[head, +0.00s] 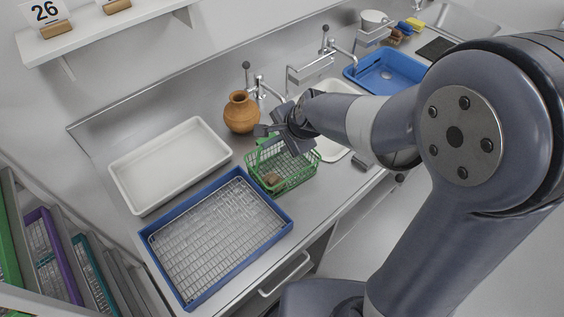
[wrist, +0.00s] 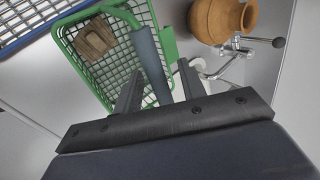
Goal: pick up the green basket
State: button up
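The green basket (head: 292,174) stands on the counter in the head view, with a brown block-like piece (head: 272,179) inside it. The wrist view shows the basket's green rim and mesh (wrist: 82,75) and the brown piece (wrist: 95,38) from above. My gripper (head: 264,132) is over the back part of the basket in the head view. In the wrist view my gripper (wrist: 158,68) has its fingers apart. A grey-blue bar, seemingly the basket's handle grip (wrist: 152,62), shows between them, with a gap to the right finger. Exact contact cannot be told.
A clay jar (head: 241,113) stands close behind the basket, near a tap (head: 259,86). A blue tray with a wire rack (head: 268,200) lies left of the basket. A white tray (head: 170,165) is farther left. A white sink (head: 335,150) is to the right.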

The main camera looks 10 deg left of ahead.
jog(key=shift+c, duration=0.2)
grip_shut()
dwell(0.3)
